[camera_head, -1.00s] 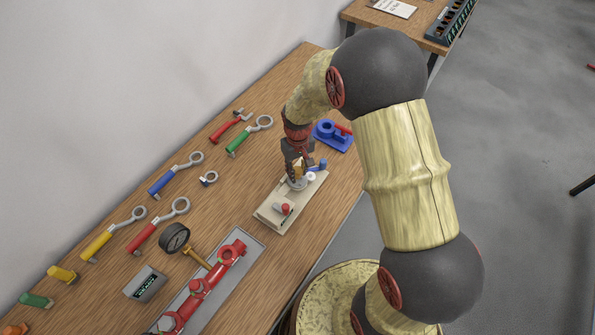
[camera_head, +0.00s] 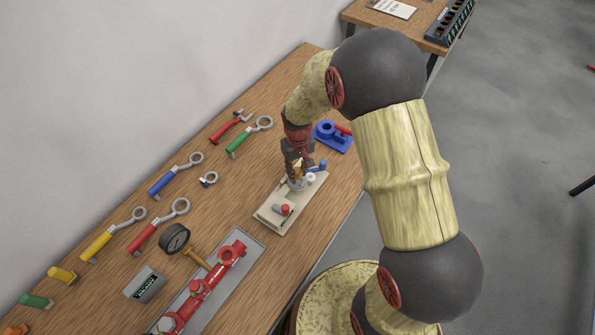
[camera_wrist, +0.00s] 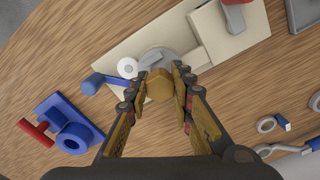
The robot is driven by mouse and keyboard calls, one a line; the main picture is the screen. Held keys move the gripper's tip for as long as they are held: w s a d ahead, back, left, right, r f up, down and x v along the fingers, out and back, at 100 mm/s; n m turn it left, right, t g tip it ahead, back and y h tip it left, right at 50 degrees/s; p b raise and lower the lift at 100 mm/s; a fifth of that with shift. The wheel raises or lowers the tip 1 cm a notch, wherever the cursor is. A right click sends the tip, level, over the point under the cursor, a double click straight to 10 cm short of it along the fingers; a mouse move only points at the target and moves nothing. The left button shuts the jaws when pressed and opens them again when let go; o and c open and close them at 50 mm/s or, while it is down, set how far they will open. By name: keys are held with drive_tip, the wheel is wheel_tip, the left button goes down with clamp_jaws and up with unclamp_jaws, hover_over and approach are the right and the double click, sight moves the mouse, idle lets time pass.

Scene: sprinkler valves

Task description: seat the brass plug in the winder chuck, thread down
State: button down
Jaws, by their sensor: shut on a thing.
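The brass plug (camera_wrist: 160,85) is between the fingers of my gripper (camera_wrist: 161,76), its hex head toward the wrist camera. In the head view my gripper (camera_head: 297,172) is over the far end of the beige winder base (camera_head: 268,216). The grey round chuck (camera_wrist: 152,56) is just beyond the plug in the wrist view, partly hidden by the plug and fingers. The plug's thread is hidden, so I cannot tell whether it is in the chuck or above it.
A blue handle (camera_wrist: 93,83) and a white round piece (camera_wrist: 127,67) are close beside the chuck. A blue clamp with a red bar (camera_wrist: 72,137) stands nearby. Several wrenches lie on the wooden bench, with a gauge (camera_head: 174,238) and red pipe (camera_head: 198,289) at the near end.

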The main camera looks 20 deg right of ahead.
drive_tip(key=shift+f+b, duration=0.35)
drive_tip(key=shift+f, duration=0.25)
idle(0.7)
drive_tip(key=shift+r, duration=0.1)
drive_tip(key=shift+r+p, duration=0.45)
drive_tip(key=shift+r, duration=0.1)
drive_tip(key=shift+a, duration=0.1)
idle(0.5)
drive_tip(key=shift+f+b, duration=0.35)
drive_tip(key=shift+f, duration=0.35)
idle(0.9)
drive_tip(key=shift+r, duration=0.15)
drive_tip(key=shift+r+p, duration=0.45)
drive_tip(key=shift+r, duration=0.1)
drive_tip(key=shift+s, duration=0.1)
idle(0.4)
drive_tip(key=shift+f+b, duration=0.35)
drive_tip(key=shift+f, duration=0.3)
idle(1.0)
